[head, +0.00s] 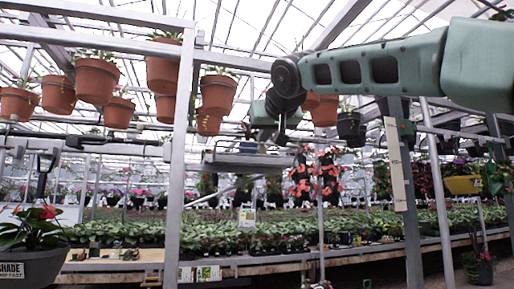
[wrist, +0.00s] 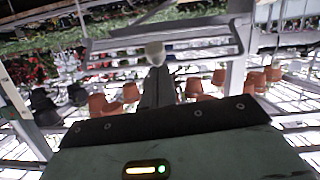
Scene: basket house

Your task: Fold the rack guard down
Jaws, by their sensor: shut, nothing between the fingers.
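A pale grey metal flap, which looks like the rack guard (head: 248,162), extends roughly level beside a tall grey post in the head view. In the wrist view the guard (wrist: 108,43) spans the upper middle, seen upside down. My gripper (head: 282,140) is shut and empty, pointing down near the guard's right end in the head view. In the wrist view my gripper's fingertips (wrist: 156,55) overlap the guard's near edge. I cannot tell whether they touch it.
A grey post (head: 180,150) stands left of the guard. Terracotta pots (head: 97,80) hang overhead at the left. A long plant bench (head: 240,262) with green seedlings runs below. A dark planter (head: 35,265) is at the lower left, and another post (head: 410,200) stands at the right.

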